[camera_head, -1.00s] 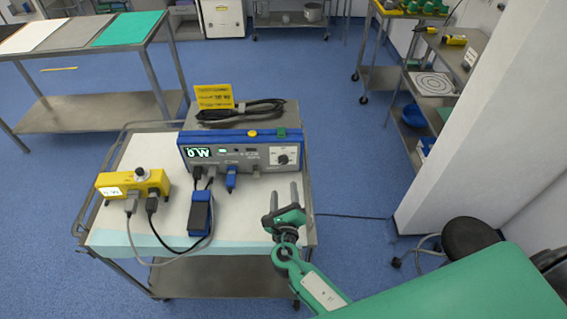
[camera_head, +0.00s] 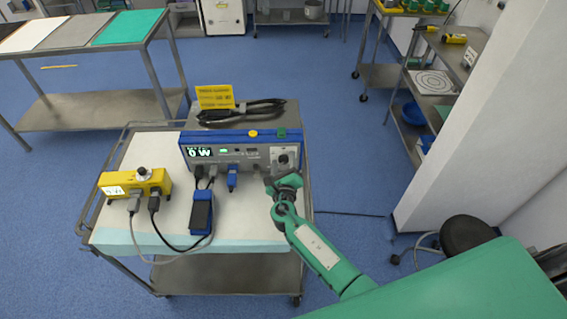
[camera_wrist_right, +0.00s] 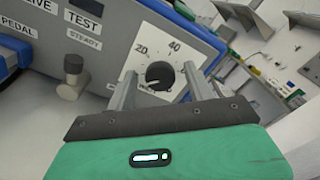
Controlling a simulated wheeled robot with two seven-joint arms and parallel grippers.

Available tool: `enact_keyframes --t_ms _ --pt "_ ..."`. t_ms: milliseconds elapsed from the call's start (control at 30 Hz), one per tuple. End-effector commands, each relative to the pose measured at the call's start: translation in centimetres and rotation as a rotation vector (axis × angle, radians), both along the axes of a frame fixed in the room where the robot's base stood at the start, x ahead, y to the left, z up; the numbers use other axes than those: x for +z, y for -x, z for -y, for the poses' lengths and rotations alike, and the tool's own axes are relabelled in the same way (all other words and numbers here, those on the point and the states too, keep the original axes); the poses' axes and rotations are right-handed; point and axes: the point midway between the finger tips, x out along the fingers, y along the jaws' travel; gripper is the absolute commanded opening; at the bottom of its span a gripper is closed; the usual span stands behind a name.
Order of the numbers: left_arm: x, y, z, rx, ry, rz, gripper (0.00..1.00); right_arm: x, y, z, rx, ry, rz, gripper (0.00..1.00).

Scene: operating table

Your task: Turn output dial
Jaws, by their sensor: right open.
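The output dial (camera_head: 284,160) is a round black knob on a white scale plate at the right end of the blue-and-grey generator's front (camera_head: 235,153). In the right wrist view the dial (camera_wrist_right: 160,75) shows between the fingertips, with 20 and 40 printed above it. My right gripper (camera_head: 283,168) is open in front of the dial, its two fingers (camera_wrist_right: 159,80) pointing at the plate on either side of the knob. I cannot tell whether they touch it. The generator's display (camera_head: 199,152) reads 0 W. My left gripper is not in view.
A yellow box (camera_head: 135,183) with a knob and cables stands on the cart's left. A blue-and-black pedal (camera_head: 201,213) lies in front of the generator. A coiled black cable (camera_head: 242,111) and yellow card (camera_head: 215,96) are behind it. The cart's front right is mostly clear.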

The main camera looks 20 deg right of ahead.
Motion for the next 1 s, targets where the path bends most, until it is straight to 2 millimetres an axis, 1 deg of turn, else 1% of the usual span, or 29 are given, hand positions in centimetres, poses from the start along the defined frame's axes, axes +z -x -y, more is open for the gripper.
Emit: enact_keyframes --t_ms 33,67,200,267,300,467,667,867,1000 --pt "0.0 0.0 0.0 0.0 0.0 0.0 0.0 0.0 0.0 0.0 0.0 0.0 0.0 0.54" --pt "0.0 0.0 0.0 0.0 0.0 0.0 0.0 0.0 0.0 0.0 0.0 0.0 0.0 0.5" --pt "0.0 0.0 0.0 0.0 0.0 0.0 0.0 0.0 0.0 0.0 0.0 0.0 0.0 0.22" --pt "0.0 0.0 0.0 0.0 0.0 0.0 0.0 0.0 0.0 0.0 0.0 0.0 0.0 0.1" --pt "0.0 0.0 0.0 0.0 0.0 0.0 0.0 0.0 0.0 0.0 0.0 0.0 0.0 0.09" --pt "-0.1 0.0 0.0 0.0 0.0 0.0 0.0 0.0 0.0 0.0 0.0 -0.007 0.002 0.09" --pt "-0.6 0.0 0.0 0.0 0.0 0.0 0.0 -0.1 0.0 0.0 0.001 -0.061 0.018 0.09" --pt "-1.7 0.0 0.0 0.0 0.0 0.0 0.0 -0.3 0.1 0.0 0.001 -0.185 0.054 0.09" --pt "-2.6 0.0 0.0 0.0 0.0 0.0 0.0 -0.4 0.1 0.0 0.001 -0.305 0.089 0.09"
